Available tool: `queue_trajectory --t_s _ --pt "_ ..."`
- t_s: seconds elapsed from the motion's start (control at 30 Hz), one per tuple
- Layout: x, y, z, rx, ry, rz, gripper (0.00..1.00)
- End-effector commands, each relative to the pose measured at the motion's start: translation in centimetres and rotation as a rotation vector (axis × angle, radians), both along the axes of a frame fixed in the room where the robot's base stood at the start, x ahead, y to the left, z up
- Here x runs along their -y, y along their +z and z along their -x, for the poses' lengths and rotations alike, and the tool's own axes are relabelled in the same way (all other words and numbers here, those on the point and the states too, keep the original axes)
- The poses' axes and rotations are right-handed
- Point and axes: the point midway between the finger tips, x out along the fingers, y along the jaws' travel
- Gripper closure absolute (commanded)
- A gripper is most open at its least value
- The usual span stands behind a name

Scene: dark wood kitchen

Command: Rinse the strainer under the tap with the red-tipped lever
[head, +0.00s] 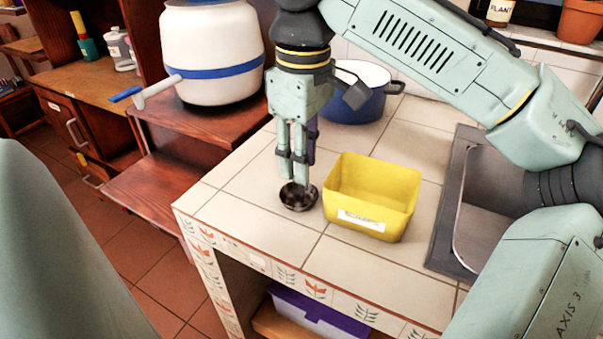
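A small dark round bowl-like piece, likely the strainer (299,199), sits on the tiled counter left of the yellow bin. My gripper (294,182) points straight down at it, with its fingertips at the bowl's far rim. The two fingers are close together; whether they grip the rim or only hover in front of it cannot be told. No tap with a red-tipped lever shows. The metal sink (480,225) is at the right, largely hidden by my arm.
A yellow bin (370,195) stands close right of the bowl. A blue pot (352,108) is behind my gripper. A white vessel (212,50) with a blue-tipped spout or lever (127,94) stands on the wooden shelf at left. The counter's front left is clear.

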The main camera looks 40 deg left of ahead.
Motion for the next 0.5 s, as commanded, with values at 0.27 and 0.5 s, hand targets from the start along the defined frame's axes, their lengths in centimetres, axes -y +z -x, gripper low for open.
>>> queue_trajectory --t_s 0.27,0.5 --pt "0.1 6.0 0.0 0.003 -0.003 0.000 0.72" --pt "0.1 8.1 0.0 -0.001 0.001 0.001 0.72"
